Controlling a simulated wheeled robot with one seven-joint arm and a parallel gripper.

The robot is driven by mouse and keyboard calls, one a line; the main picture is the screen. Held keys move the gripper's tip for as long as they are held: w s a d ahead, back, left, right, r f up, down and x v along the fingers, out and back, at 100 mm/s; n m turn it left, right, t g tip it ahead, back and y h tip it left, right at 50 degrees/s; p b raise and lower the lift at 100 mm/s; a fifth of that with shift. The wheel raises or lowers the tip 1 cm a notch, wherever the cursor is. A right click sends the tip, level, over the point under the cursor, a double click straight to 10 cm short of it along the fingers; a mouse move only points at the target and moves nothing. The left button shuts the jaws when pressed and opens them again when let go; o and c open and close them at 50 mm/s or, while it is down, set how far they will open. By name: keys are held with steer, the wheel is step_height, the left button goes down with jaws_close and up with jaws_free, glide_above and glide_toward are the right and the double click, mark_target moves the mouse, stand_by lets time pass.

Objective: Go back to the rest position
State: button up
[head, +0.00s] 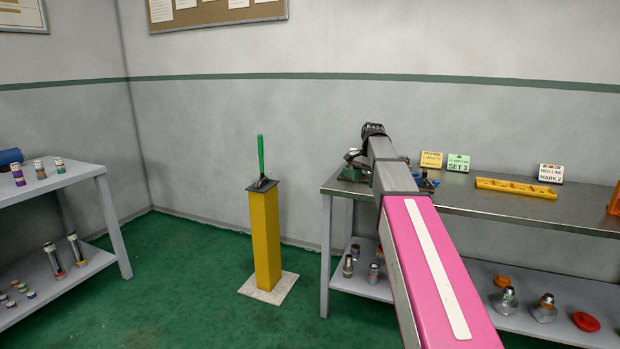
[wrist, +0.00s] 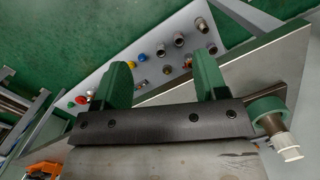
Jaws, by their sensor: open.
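My arm reaches away over the left part of the metal workbench (head: 500,204). The wrist view shows a dark bolted bar with two green blocks (wrist: 118,85) set apart, and a green round part with a white end at right. Nothing held is visible.
A yellow tray (head: 516,187) and several label cards stand along the back of the bench. Fittings sit on its lower shelf. A yellow post (head: 265,240) with a green-handled lever stands left of it. A grey shelf unit (head: 75,178) is at far left. Green floor between is clear.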

steer(key=s+f+n, duration=0.4)
steer(key=s+f, duration=0.9)
steer(key=f, duration=0.4)
steer(key=s+a+f+n+h, duration=0.1)
steer(key=s+f+n, duration=0.4)
steer(key=s+f, duration=0.8)
step_height(320, 180, down, 4)
steer(key=shift+s+f+t, duration=0.15)
steer(key=shift+s+t, duration=0.25)
steer(key=shift+a, duration=0.1)
